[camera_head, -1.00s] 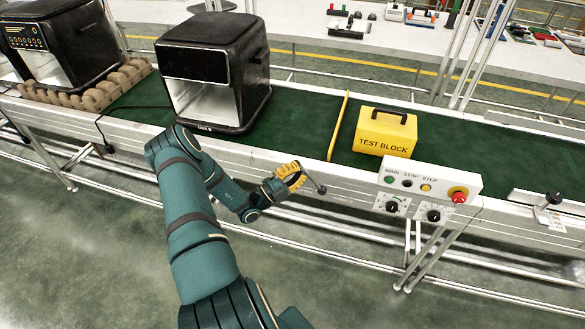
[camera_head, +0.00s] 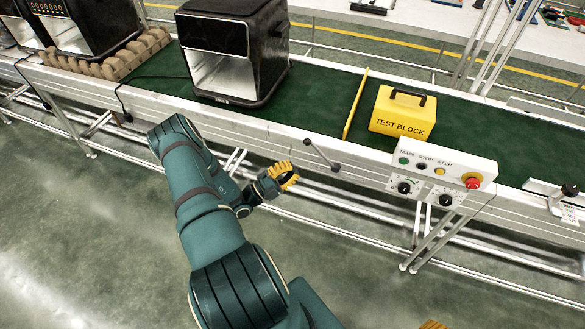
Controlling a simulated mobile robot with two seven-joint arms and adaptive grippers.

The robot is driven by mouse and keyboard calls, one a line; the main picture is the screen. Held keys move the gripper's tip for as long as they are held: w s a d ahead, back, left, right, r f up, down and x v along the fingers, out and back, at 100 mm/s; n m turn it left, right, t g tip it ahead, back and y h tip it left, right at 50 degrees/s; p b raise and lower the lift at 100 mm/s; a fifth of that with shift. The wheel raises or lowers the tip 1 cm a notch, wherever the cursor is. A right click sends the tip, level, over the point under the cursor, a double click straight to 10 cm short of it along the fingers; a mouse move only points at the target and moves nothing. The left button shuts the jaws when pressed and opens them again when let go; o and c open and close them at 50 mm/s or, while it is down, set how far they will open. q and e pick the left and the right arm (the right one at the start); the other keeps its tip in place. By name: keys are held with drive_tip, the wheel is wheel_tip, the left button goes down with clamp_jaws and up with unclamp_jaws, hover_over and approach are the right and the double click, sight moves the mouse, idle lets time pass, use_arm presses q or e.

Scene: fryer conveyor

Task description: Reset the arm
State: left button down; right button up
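My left arm reaches up from the bottom middle of the head view. Its gripper (camera_head: 284,176), with yellow ribbed fingers, hangs in front of the conveyor's (camera_head: 310,110) side rail, below belt height. It is seen at an angle and small, so whether its fingers are apart is unclear; no object shows in it. A yellow tip of what looks like my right gripper (camera_head: 433,325) shows at the bottom edge, mostly cut off.
A black fryer (camera_head: 235,50) stands on the green belt, left of a yellow bar (camera_head: 355,104) and the yellow test block (camera_head: 403,112). A control panel (camera_head: 445,170) with a red button and a black-knobbed lever (camera_head: 322,157) stick out in front. The floor at left is open.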

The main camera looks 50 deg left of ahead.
idle(0.3)
use_arm(q)
drive_tip(key=w+d+f+m+g+h, duration=0.1)
drive_tip(key=d+m+g+h, duration=0.45)
drive_tip(key=d+m, duration=0.4)
drive_tip(key=w+d+f+m+g+h, duration=0.15)
drive_tip(key=d+m+g+h, duration=0.45)
drive_tip(key=d, duration=0.7)
drive_tip(key=s+d+f+m+g+y, duration=0.2)
drive_tip(key=s+d+m+g+y, duration=0.35)
drive_tip(key=m, duration=0.85)
drive_tip(key=s+d+f+m+g+y, duration=0.1)
drive_tip(key=s+d+m+g+y, duration=0.45)
drive_tip(key=m, duration=0.85)
drive_tip(key=w+d+r+m+t+y, duration=0.1)
drive_tip(key=w+d+r+m+t, duration=0.1)
drive_tip(key=m, duration=0.9)
drive_tip(key=w+d+r, duration=0.1)
drive_tip(key=w+d, duration=0.1)
drive_tip(key=w, duration=0.1)
drive_tip(key=shift+d, duration=0.2)
